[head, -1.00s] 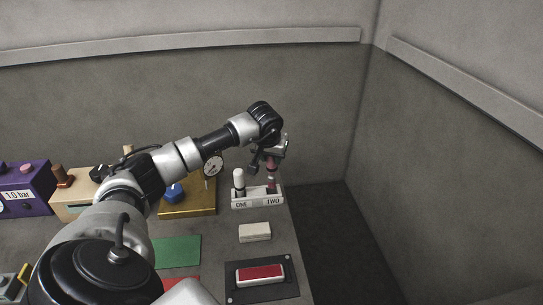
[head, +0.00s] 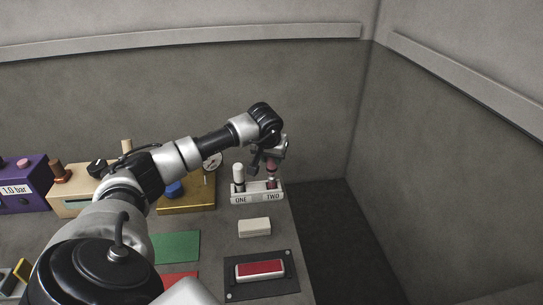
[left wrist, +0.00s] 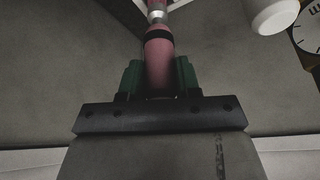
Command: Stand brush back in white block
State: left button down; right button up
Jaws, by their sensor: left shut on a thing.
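The white block (head: 243,199), marked ONE and TWO, stands near the right edge of the table. My left gripper (head: 270,164) is shut on the brush (head: 271,181), a dark pink handle held roughly upright over the TWO side. The brush's lower end is at the block; I cannot tell how deep it sits in the hole. In the left wrist view, green finger pads grip the pink handle (left wrist: 159,62), with a dark band and silver collar beyond. A white-topped tool (head: 239,173) stands in the ONE side. My right gripper is not in view.
A dial gauge (head: 212,162) on a yellow base (head: 199,207) stands left of the block. A pale bar (head: 254,228) and a red pad on a dark plate (head: 260,269) lie in front. The table ends just right of the block.

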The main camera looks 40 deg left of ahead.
aim_at(271, 167)
pick_arm(q)
jog(key=shift+f+b, duration=0.45)
jog(key=shift+f, duration=0.25)
jog(key=shift+f+b, duration=0.85)
jog(key=shift+f, duration=0.55)
jog(key=c, duration=1.1)
grip_release()
jog(key=o, duration=0.6)
jog(key=shift+c, duration=0.2)
jog(key=shift+r, duration=0.1)
